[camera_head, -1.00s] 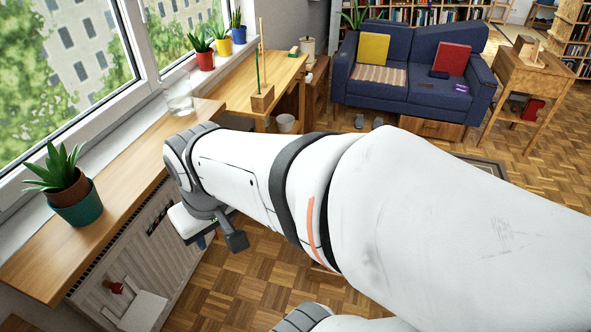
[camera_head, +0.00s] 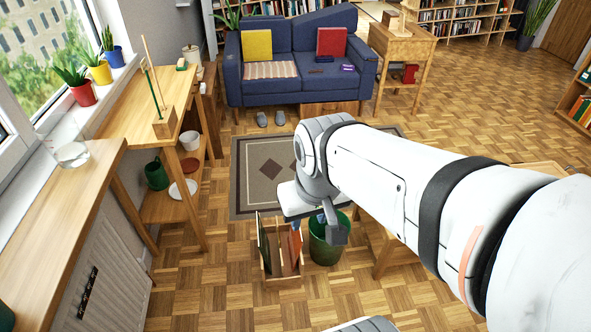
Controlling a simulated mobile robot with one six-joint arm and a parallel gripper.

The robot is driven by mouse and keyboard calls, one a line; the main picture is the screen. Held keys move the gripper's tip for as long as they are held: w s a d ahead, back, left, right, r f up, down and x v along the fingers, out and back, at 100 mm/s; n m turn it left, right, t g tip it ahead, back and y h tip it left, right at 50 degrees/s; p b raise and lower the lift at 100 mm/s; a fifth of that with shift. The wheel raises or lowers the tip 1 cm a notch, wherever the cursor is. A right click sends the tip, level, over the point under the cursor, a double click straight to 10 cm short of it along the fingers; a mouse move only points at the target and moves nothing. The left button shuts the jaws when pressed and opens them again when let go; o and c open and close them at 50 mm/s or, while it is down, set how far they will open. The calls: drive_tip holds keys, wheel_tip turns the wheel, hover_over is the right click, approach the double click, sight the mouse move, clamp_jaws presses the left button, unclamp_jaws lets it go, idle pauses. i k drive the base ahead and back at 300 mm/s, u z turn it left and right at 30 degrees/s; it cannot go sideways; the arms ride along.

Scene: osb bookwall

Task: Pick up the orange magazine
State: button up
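An orange magazine (camera_head: 295,247) stands upright in the right part of a wooden magazine rack (camera_head: 283,283) on the floor. A dark green magazine (camera_head: 263,243) stands in the rack's left part. My gripper (camera_head: 316,228) hangs from the white arm above and close to the rack's right side and the green bin. It partly covers the view around the top of the orange magazine. I cannot tell whether it touches the magazine, or whether its fingers are open or shut.
A green bin (camera_head: 325,250) stands right beside the rack. A patterned rug (camera_head: 244,190) lies behind, and a blue sofa (camera_head: 290,85) is at the back. A wooden shelf table (camera_head: 180,100) stands left, by the window sill (camera_head: 50,235). Parquet floor is free in front.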

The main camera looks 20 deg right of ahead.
sight(294, 239)
drive_tip(key=z, duration=0.35)
drive_tip(key=i, duration=1.25)
